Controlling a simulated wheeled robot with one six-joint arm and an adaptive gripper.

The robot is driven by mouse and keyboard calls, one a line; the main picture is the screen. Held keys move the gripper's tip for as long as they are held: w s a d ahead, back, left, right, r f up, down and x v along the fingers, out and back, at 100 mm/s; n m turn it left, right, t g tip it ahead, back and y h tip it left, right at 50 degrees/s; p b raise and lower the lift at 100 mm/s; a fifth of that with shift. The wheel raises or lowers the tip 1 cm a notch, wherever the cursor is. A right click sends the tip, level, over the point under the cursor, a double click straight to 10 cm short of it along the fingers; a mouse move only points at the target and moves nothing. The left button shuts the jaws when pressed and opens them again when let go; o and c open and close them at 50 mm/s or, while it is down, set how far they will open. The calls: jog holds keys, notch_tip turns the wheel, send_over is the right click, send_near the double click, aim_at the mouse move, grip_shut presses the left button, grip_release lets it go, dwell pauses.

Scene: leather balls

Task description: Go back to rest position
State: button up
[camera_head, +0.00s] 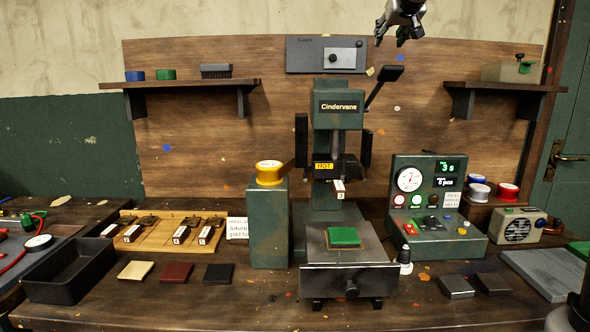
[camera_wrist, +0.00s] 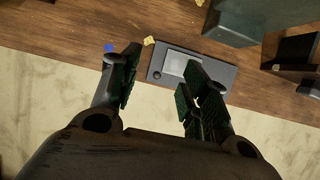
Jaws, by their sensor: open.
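My gripper (camera_head: 391,38) hangs at the top of the head view, in front of the upper wall and above the lever of the green Cindervane press (camera_head: 338,122). It is open, its fingers apart. In the wrist view my gripper (camera_wrist: 160,90) shows two separated dark green finger pads with nothing between them. Beyond the fingers are the wooden back panel (camera_wrist: 60,75) and a grey wall box with a light plate (camera_wrist: 183,65). A green square (camera_head: 344,236) lies on the press bed.
The press lever (camera_head: 385,88) rises close below my gripper. Shelves (camera_head: 185,84) stick out left and right. A control box (camera_head: 437,205) stands right of the press. A black tray (camera_head: 70,272), leather squares (camera_head: 177,272) and a wooden rack (camera_head: 165,232) stand left.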

jog(key=s+d+f+g, duration=0.3)
jog(key=s+f, duration=0.9)
jog(key=s, duration=0.2)
jog(key=s+d+f+g, duration=0.3)
jog(key=s+f, duration=0.9)
jog(key=s, duration=0.3)
jog(key=s+d+f+g, duration=0.3)
jog(key=s+d+f, duration=0.1)
jog(key=s+f, duration=0.8)
jog(key=s, duration=0.3)
